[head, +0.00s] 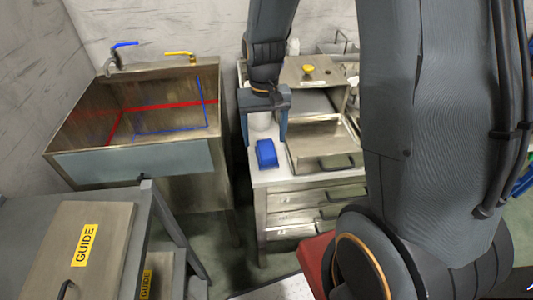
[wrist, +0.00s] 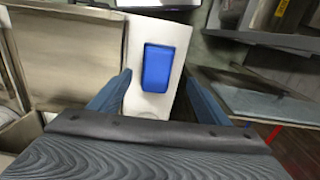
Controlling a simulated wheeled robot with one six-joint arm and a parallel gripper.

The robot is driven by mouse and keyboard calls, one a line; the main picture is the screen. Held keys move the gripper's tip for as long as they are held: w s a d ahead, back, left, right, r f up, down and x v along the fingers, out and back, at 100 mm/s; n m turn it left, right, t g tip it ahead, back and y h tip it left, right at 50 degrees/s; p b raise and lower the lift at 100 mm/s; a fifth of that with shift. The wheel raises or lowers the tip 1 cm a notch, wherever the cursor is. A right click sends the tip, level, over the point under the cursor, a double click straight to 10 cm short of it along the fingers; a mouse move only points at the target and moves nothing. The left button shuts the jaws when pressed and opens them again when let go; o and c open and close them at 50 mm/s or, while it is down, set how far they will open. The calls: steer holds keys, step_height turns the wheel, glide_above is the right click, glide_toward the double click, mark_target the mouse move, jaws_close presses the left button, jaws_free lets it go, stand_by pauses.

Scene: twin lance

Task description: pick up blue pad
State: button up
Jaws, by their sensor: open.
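The blue pad (head: 266,153) is a small, thick blue block lying on the white counter top (head: 270,178), near its left edge. In the wrist view the blue pad (wrist: 158,67) lies ahead of my gripper, roughly centred between the fingers. My gripper (head: 262,140) hangs over the counter just behind the pad in the head view, fingers pointing down. The pad appears apart from both fingers.
A metal tray (head: 330,165) with a dark handle sits right of the pad. A metal sink (head: 70,140) with blue and yellow taps stands left, across a gap. A metal box with a yellow knob (head: 308,69) stands behind. A GUIDE-labelled panel (head: 85,250) is front left.

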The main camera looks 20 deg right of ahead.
mark_target(266, 148)
steer(key=shift+d+f+p, duration=0.15)
steer(key=shift+f+p, duration=0.3)
steer(key=shift+f, duration=1)
steer(key=shift+d+f+p, duration=0.15)
steer(key=shift+f+p, duration=0.25)
steer(key=shift+f, duration=1)
steer(key=c, duration=1.2)
steer(key=shift+o, duration=0.2)
steer(key=shift+r, duration=0.1)
steer(key=shift+r+b, duration=0.9)
steer(key=shift+r, duration=4.05)
